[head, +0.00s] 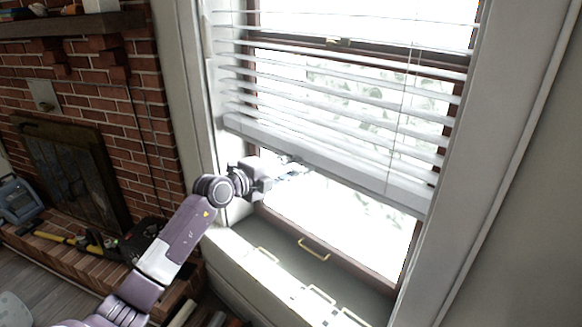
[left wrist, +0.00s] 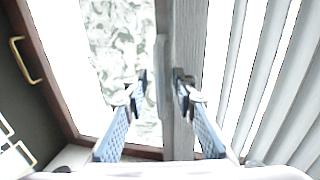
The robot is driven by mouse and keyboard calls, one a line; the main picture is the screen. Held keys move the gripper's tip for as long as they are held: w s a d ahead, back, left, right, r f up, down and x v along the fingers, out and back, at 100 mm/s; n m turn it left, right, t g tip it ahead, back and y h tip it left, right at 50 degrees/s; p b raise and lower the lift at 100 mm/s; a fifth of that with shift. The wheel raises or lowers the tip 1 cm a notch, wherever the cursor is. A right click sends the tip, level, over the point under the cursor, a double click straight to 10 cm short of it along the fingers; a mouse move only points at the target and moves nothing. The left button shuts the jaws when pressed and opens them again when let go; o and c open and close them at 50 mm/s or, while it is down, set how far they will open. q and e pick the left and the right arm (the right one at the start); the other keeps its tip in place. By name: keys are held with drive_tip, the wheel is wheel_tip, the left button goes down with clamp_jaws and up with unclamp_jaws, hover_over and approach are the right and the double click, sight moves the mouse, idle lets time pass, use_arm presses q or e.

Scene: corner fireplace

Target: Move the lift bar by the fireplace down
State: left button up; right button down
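The lift bar (head: 340,172) is the thick white rail along the bottom of the window blind, partly raised, with bright window below it. In the left wrist view it appears as a grey upright band (left wrist: 190,35) at the middle. My left gripper (head: 290,172) is at the bar's lower edge, left of its middle. In the left wrist view its fingers (left wrist: 161,78) are apart, with a narrow pale strip at the bar's edge between them. I cannot tell whether either finger touches it. My right gripper is not in view.
White slats (head: 340,95) hang above the bar, with a thin cord at the right.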

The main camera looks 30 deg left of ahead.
use_arm(q)
drive_tip(key=shift+c, duration=0.5)
clamp_jaws()
